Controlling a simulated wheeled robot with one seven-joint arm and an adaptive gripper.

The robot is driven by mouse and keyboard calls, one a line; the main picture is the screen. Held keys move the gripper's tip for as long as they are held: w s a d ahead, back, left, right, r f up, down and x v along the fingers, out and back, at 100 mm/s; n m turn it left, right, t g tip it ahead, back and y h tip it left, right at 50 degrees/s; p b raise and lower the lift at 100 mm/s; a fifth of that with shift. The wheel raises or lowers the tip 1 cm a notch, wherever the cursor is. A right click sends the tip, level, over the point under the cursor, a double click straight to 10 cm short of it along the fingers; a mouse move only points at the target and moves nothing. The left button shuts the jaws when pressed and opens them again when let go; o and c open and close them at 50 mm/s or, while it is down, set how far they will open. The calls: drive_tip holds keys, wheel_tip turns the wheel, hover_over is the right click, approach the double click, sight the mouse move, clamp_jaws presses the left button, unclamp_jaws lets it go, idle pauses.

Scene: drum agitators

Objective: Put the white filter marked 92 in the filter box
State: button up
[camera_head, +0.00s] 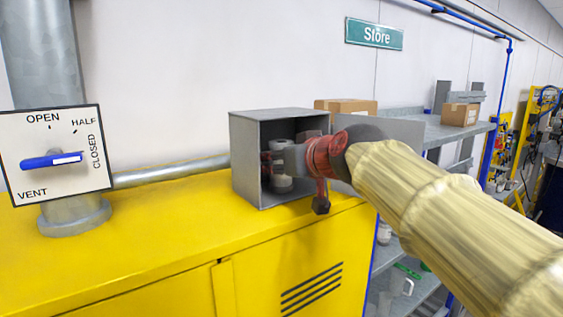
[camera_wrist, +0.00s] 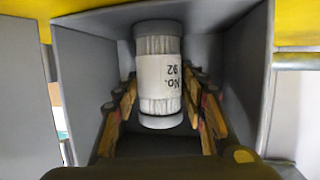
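The white filter (camera_wrist: 160,85), with a pleated body, grey end caps and a label reading "No. 92", is inside an open grey metal box (camera_head: 259,165). In the head view the filter (camera_head: 283,184) is upright near the box's floor, partly hidden by my gripper. The label appears upside down in the wrist view. My gripper (camera_wrist: 160,100) reaches into the box, with one finger on each side of the filter. The fingertips are very close to its sides; whether they touch it is unclear. Whether the filter rests on the floor is also unclear.
The box stands on a yellow cabinet (camera_head: 150,225), its door (camera_head: 395,130) open to the right. A lever panel (camera_head: 58,155) on a pipe is at the left. Shelves with a cardboard box (camera_head: 459,114) are at the right. The cabinet top left of the box is mostly clear.

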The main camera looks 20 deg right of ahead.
drive_tip(key=o, duration=0.5)
drive_tip(key=shift+c, duration=0.2)
drive_tip(key=v, duration=1.2)
drive_tip(key=shift+f, duration=0.1)
